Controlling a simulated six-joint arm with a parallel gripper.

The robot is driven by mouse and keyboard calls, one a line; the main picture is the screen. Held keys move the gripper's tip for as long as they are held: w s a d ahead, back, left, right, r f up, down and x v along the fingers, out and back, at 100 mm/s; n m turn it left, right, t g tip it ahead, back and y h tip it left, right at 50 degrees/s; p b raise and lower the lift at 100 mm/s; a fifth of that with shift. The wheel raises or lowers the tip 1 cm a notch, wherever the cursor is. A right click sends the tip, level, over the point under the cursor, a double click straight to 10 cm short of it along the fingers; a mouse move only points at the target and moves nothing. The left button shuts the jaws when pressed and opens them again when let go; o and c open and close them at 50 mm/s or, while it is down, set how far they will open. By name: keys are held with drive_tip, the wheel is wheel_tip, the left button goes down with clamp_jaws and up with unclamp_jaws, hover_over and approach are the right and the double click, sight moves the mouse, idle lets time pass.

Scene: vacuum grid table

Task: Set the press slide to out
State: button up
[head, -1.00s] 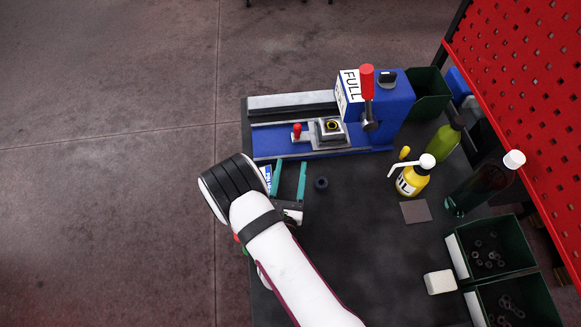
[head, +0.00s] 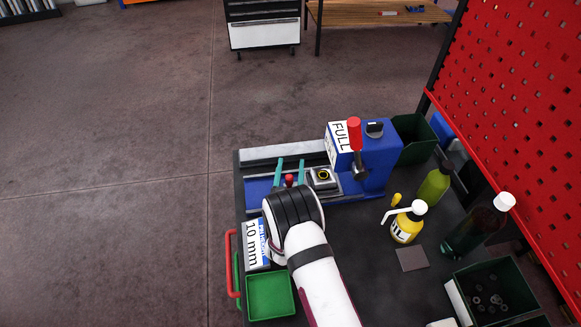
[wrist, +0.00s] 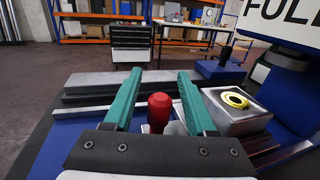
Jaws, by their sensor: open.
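The blue press (head: 382,150) stands at the back of the table with a red-topped lever. Its slide (head: 322,181) is a grey metal block holding a yellow-ringed part, with a small red knob (head: 290,179) on its left. In the wrist view the slide block (wrist: 238,113) sits right of my gripper, and the red knob (wrist: 159,108) stands between the fingers. My gripper (head: 290,166) is open, with two teal fingers, one on each side of the knob. Whether the fingers touch the knob cannot be told. My wrist hides part of the slide's rail.
A yellow oil bottle (head: 407,222), a green bottle (head: 434,184) and a dark bottle (head: 478,226) stand to the right. A green tray (head: 270,296) and a 10 mm label plate (head: 256,243) lie at the front left. A red pegboard (head: 510,90) rises at right.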

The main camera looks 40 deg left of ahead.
clamp_jaws()
idle(1.4)
